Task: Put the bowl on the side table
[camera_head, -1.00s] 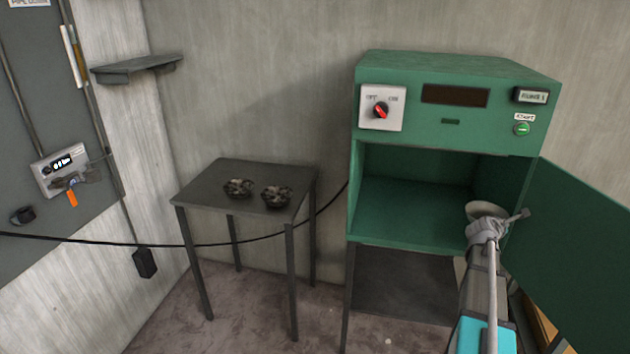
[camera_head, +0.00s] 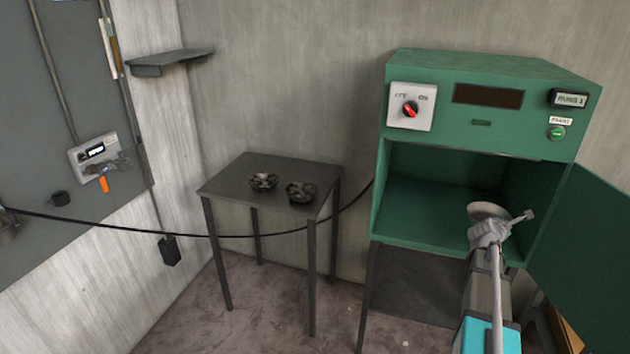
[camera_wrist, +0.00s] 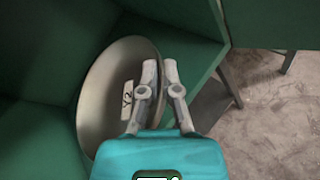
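A pale metal bowl (camera_head: 487,211) is at the front opening of the green cabinet. In the wrist view the bowl (camera_wrist: 112,80) is tilted and has a small white label inside. My gripper (camera_head: 490,232) is closed on its rim, one finger inside and one outside; the fingertips (camera_wrist: 160,68) show close together there. The side table (camera_head: 225,180), small and dark with thin legs, stands left of the cabinet. My gripper and the bowl are well to the right of it.
Two dark dishes with lumpy contents, a left one (camera_head: 263,182) and a right one (camera_head: 301,191), stand on the side table. The green cabinet (camera_head: 440,70) has its door (camera_head: 585,245) open at right. A black cable (camera_head: 120,228) hangs across. The table's left part is clear.

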